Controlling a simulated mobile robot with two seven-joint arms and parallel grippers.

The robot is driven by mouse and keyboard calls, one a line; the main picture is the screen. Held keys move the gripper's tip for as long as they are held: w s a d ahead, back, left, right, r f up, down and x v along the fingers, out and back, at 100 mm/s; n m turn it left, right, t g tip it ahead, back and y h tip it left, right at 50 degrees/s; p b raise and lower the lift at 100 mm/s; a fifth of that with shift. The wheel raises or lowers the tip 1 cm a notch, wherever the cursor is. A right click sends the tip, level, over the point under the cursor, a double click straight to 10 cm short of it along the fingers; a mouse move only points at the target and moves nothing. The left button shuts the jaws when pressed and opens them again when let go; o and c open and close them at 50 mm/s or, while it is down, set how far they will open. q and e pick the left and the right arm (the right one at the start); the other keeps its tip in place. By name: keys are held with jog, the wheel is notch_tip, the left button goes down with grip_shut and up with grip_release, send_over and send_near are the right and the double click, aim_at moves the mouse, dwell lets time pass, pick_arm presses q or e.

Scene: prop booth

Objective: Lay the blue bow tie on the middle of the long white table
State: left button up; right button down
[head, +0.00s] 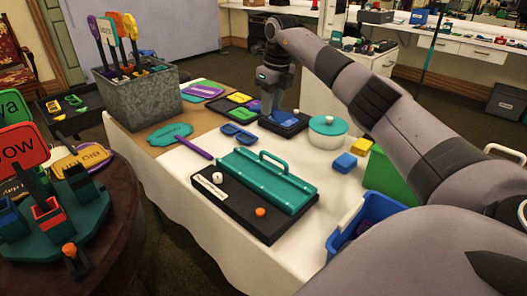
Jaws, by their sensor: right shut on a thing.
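The long white table (200,208) runs across the middle of the head view. My right gripper (270,103) is over its far part, pointing down, its fingers shut. A small blue piece (266,110) shows right at the fingertips, over a dark tray (288,126). It looks like the blue bow tie in the grip, but its shape is partly hidden by the fingers. I cannot tell whether it touches the tray. My left gripper is not in view.
A teal case (262,180) on a black base fills the table's middle front. A grey bin (140,106) stands at the left.

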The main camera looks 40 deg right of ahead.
notch_tip(320, 180, down, 11)
jog(key=shift+f+b, duration=0.1)
jog(key=shift+b, duration=0.4)
notch_tip(320, 180, down, 4)
jog(key=shift+f, duration=0.25)
jog(key=shift+f+b, duration=0.15)
jog(key=shift+b, duration=0.15)
jog(key=c, duration=0.9)
grip_release()
